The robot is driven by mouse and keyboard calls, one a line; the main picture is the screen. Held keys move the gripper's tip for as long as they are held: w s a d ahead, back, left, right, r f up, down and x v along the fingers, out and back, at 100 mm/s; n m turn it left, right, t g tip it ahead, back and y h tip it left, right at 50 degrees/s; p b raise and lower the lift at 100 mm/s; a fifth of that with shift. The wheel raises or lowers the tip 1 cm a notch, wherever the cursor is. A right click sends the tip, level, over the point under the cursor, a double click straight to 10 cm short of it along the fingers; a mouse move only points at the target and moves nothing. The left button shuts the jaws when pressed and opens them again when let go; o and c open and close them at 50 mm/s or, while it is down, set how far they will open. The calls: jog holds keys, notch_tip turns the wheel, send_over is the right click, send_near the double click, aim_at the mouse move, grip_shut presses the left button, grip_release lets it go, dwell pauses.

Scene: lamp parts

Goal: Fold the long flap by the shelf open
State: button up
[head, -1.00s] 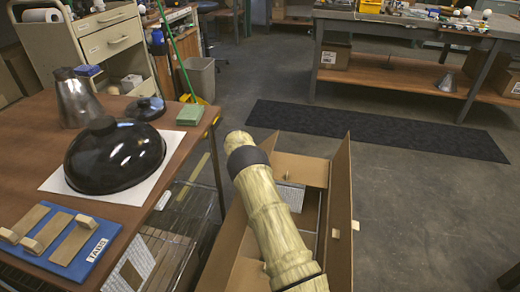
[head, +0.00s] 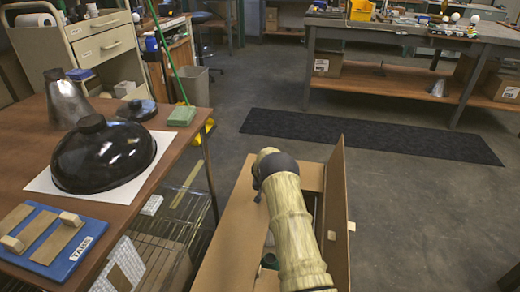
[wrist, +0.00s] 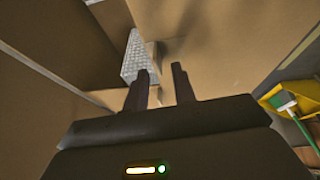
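An open cardboard box stands on the floor beside the table. Its long flap by the shelf (head: 230,238) shows as a broad brown panel left of my arm, next to the wire shelf; its exact angle is hard to tell. The opposite long flap (head: 337,205) stands nearly upright on the right. My gripper (wrist: 161,85) is open, its two dark fingers apart with nothing clearly held between them. Cardboard panels (wrist: 220,45) surround the fingertips in the wrist view; I cannot tell whether they touch. In the head view my arm hides the fingers and much of the box inside.
The wooden table (head: 120,210) on the left holds a black dome shade (head: 103,158) and a blue tray (head: 78,262). The wire shelf (head: 185,225) lies under it, close to the box. A yellow dustpan (wrist: 292,98) shows in the wrist view. Floor right of the box is clear.

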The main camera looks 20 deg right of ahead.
jog(key=shift+s+d+f+t+y, duration=0.1)
jog(key=shift+d+f+t+y, duration=0.1)
jog(key=shift+f, duration=0.3)
jog(key=shift+s+d+f+t+y, duration=0.1)
jog(key=shift+f+y, duration=0.1)
jog(key=shift+f, duration=0.25)
jog(key=s+a+r+p, duration=0.3)
jog(key=r+p, duration=0.3)
jog(key=r, duration=0.6)
jog(key=s+a+r+n+p, duration=0.1)
jog(key=s+a+r+p, duration=0.3)
jog(key=r, duration=0.9)
jog(key=s+a+r+n+y+p, duration=0.1)
jog(key=s+a+r+p, duration=0.2)
jog(key=r, duration=0.9)
jog(key=shift+s+a+r+p, duration=0.2)
jog(key=shift+s+r+p, duration=0.2)
jog(key=shift+s+p, duration=1.75)
jog(key=shift+w+p, duration=0.65)
